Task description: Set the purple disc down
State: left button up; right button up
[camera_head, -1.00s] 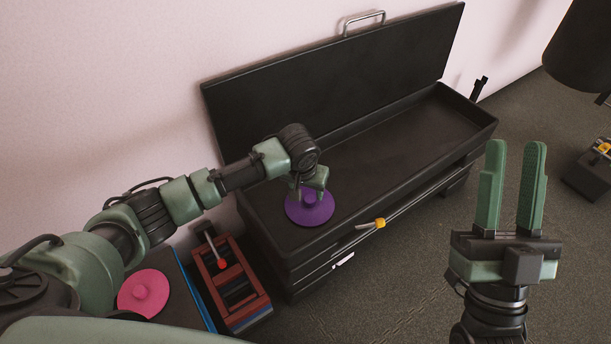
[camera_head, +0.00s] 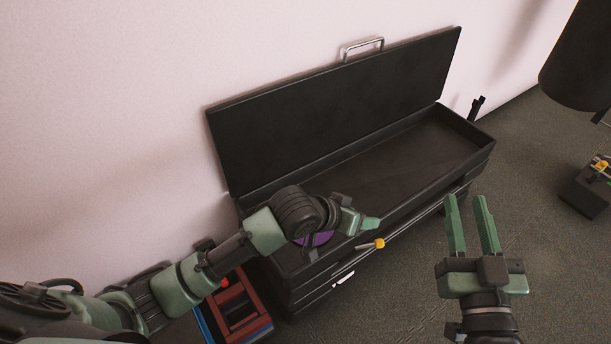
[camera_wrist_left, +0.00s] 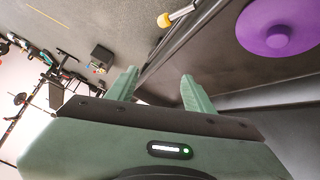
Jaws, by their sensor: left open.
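The purple disc (camera_head: 317,239) lies on the floor of the open black chest, near its left end, mostly hidden behind my left wrist in the head view. In the left wrist view the purple disc (camera_wrist_left: 277,32) shows its round knob and lies apart from the fingers. My left gripper (camera_head: 373,225) is above the chest's front edge, to the right of the disc. Its two fingers (camera_wrist_left: 160,90) are spread with nothing between them. My right gripper (camera_head: 473,222) is open and empty, right of the chest, with its fingers pointing up.
The black chest (camera_head: 478,128) has its lid (camera_head: 335,112) raised against the wall. A yellow-tipped tool (camera_head: 370,244) sticks out at its front edge. A red rack (camera_head: 243,303) stands left of the chest. The chest's right part is empty.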

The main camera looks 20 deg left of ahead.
pick_arm(q)
jog(key=s+a+r+t, duration=0.2)
jog(key=a+r+t, duration=0.1)
jog(key=r, duration=0.3)
jog(key=s+a+r+t, duration=0.3)
jog(key=a+r+t, duration=0.1)
jog(key=r, duration=0.3)
jog(key=s+a+r+t+y, duration=0.1)
jog(key=s+a+r+t, duration=0.2)
jog(key=r+t, duration=0.2)
notch_tip(320, 180, up, 2)
jog(key=shift+s+a+r, duration=0.15)
jog(key=shift+s+r, duration=0.05)
jog(key=shift+r, duration=0.05)
